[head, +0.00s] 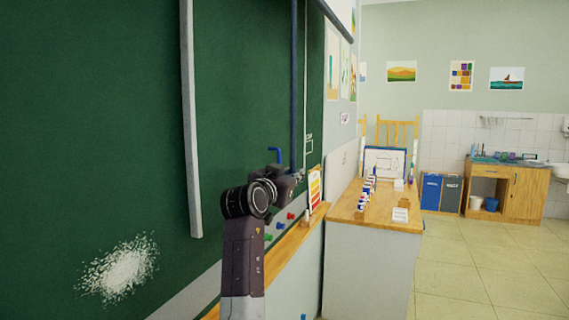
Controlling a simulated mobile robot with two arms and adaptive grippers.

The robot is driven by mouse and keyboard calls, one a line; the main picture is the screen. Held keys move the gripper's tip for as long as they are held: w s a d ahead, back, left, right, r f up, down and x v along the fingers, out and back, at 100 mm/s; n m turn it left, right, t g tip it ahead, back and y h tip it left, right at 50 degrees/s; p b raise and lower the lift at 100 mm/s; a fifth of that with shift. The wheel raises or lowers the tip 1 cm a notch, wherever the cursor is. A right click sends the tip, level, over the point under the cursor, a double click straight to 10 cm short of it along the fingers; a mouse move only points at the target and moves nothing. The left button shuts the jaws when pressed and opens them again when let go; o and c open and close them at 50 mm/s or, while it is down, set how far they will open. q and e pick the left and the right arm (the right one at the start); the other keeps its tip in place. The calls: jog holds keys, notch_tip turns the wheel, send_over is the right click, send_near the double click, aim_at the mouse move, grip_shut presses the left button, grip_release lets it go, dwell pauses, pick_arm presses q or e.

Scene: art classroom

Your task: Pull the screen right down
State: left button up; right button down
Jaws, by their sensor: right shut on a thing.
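The screen (342,11) shows only as a small white piece at the top, with a dark blue bar (334,20) along its lower edge. Most of it is out of view. A blue rod (294,85) hangs down in front of the green board and ends at my right gripper (298,177). This gripper appears shut on the rod's lower end, though its wrist hides much of the grip. A thin pale cord (307,75) hangs just right of the rod. My left gripper is not in view.
A grey upright bar (190,120) stands before the green board (90,130). A wooden ledge (285,248) runs below the board. A wooden-topped table (385,212) with bottles stands beyond it. The floor (480,270) at right is clear.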

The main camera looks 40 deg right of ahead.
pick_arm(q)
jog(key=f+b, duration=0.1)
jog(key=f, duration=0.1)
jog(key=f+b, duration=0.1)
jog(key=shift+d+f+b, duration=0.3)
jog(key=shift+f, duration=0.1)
pick_arm(e)
notch_tip(320, 180, down, 6)
jog(key=shift+d, duration=0.1)
jog(key=c, duration=2.2)
grip_release()
jog(key=shift+d+f, duration=0.1)
jog(key=shift+d, duration=0.05)
jog(key=shift+o, duration=1.2)
jog(key=shift+w+d+f, duration=0.1)
jog(key=shift+d+f, duration=0.05)
jog(key=shift+d, duration=0.15)
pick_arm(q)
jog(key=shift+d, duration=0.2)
pick_arm(e)
jog(key=v, duration=1.2)
jog(key=shift+a, duration=0.1)
